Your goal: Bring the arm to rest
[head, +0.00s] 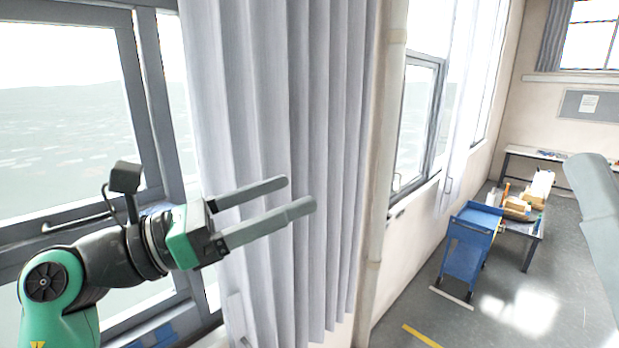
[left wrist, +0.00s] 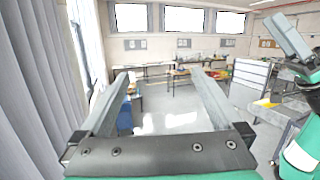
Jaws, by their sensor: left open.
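My left arm comes in from the left of the head view, raised in front of the window and curtain. Its gripper (head: 299,193) is open, with two parallel grey fingers pointing right and nothing between them. In the left wrist view the same gripper (left wrist: 160,77) shows its fingers wide apart and empty. Part of my right gripper (left wrist: 279,20) shows at the upper right of the left wrist view, its grey fingers pointing up and left. Its opening is unclear. A grey piece of mine also shows at the head view's right edge.
The pale curtain (head: 290,110) hangs right behind the left fingers. A window (head: 65,110) is at the left. A blue cart (head: 468,250) and a table with yellow and brown items stand farther off at the right. Open grey floor (left wrist: 170,120) lies ahead.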

